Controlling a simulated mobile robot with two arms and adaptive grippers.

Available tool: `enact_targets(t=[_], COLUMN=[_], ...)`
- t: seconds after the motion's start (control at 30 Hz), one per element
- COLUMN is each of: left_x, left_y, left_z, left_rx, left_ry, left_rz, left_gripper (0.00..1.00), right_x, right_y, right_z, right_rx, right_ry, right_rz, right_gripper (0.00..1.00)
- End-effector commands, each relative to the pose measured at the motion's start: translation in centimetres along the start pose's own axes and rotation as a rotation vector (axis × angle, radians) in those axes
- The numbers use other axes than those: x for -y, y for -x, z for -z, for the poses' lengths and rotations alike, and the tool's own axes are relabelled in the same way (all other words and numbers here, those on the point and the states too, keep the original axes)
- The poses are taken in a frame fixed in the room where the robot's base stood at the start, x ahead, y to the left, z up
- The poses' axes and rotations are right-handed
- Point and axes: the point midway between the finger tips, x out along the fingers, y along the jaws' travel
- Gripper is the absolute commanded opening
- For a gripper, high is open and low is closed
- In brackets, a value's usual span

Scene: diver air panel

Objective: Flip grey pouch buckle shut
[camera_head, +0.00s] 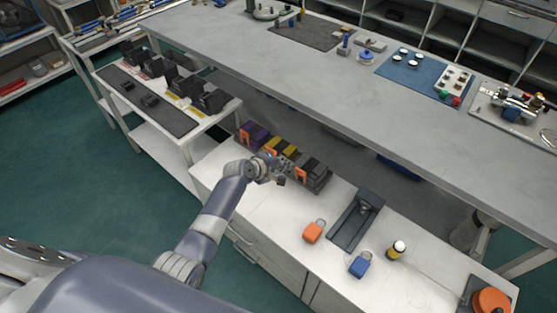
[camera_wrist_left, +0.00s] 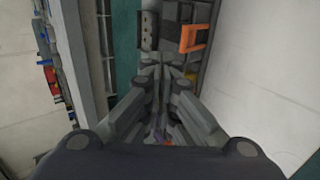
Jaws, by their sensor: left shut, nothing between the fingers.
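The grey pouch (camera_head: 316,177) stands on the white counter, at the right end of a row of pouches. Its orange buckle (camera_head: 300,175) stands up at the left side of the pouch. In the left wrist view an orange frame-shaped buckle (camera_wrist_left: 194,36) stands out beside a dark grey body, just beyond the fingertips; I cannot tell for sure which pouch it belongs to. My left gripper (camera_head: 281,177) is shut and empty, close to the left of the grey pouch's buckle and in front of the yellow pouch. It also shows in the left wrist view (camera_wrist_left: 162,72). My right gripper is out of view.
A yellow pouch (camera_head: 284,147) and a purple pouch (camera_head: 258,137) stand left of the grey one. An orange padlock (camera_head: 312,233), a blue padlock (camera_head: 359,266) and a dark tray (camera_head: 347,232) lie to the right. A long grey workbench (camera_head: 300,80) runs behind.

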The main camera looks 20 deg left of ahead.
Motion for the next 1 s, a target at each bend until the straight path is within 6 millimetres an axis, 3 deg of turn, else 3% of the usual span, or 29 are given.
enact_targets(t=[0.1, 0.33, 1.0], left_x=[-0.3, -0.6, -0.4], left_y=[1.6, 3.2, 3.5], left_z=[0.1, 0.0, 0.0], left_rx=[-0.002, -0.001, -0.001], left_ry=[-0.002, -0.002, -0.003], left_rz=[0.000, 0.001, 0.004], left_gripper=[0.00, 0.00, 0.00], right_x=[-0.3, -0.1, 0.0], right_y=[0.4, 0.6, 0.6], right_z=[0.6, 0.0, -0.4], right_rx=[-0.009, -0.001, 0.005], right_ry=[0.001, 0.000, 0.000], right_rz=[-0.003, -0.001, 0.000], right_gripper=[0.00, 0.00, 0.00])
